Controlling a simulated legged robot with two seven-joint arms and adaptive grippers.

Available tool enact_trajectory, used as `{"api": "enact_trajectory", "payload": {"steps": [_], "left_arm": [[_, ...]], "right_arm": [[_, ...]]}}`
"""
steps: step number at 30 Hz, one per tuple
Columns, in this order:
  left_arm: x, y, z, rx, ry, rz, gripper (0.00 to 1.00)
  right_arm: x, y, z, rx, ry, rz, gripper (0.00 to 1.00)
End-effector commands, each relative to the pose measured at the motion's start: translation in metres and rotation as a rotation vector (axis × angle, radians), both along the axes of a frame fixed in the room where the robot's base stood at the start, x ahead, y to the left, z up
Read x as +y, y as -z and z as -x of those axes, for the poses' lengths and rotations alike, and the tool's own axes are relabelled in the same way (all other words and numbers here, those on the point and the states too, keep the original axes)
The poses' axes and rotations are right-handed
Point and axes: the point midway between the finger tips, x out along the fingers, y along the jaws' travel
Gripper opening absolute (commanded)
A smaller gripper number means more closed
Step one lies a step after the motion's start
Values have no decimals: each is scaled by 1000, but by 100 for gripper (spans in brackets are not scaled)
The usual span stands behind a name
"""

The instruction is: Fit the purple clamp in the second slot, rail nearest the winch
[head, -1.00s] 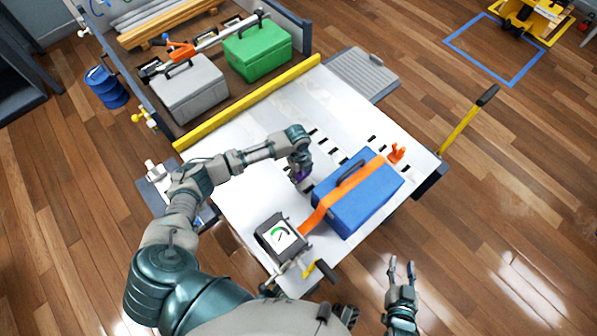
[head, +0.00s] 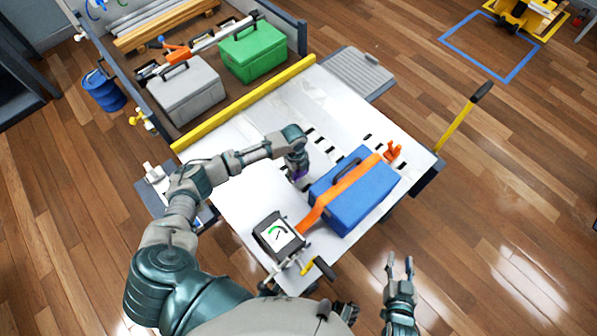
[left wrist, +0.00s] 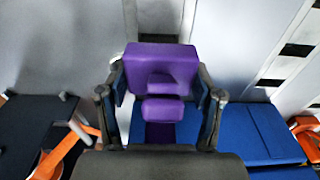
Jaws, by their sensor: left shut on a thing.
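My left gripper (left wrist: 160,110) is shut on the purple clamp (left wrist: 162,65), which stands between its fingers in the left wrist view. In the head view the clamp (head: 299,174) is a small purple patch below the left gripper (head: 297,168), mostly hidden by it. It is over the white deck, just left of the blue case. Rows of dark slots (head: 322,142) run along the deck; some lie behind the case. The winch (head: 278,234), with a dial, stands at the deck's near corner. My right gripper (head: 399,268) is open and empty, off the deck's near side.
The blue case (head: 353,195) lies under an orange strap (head: 340,190) running from the winch to an orange clamp (head: 392,151). A yellow bar (head: 245,103) edges the deck's far side, with grey (head: 186,92) and green (head: 253,50) cases beyond.

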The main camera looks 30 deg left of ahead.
Motion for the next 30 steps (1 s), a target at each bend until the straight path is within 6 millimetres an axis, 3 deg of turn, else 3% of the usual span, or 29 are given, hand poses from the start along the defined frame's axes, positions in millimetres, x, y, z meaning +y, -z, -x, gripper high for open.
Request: {"api": "enact_trajectory", "payload": {"steps": [30], "left_arm": [[1, 22, 0, 0, -1, 0, 36]], "right_arm": [[1, 11, 1, 9, 0, 0, 40]]}}
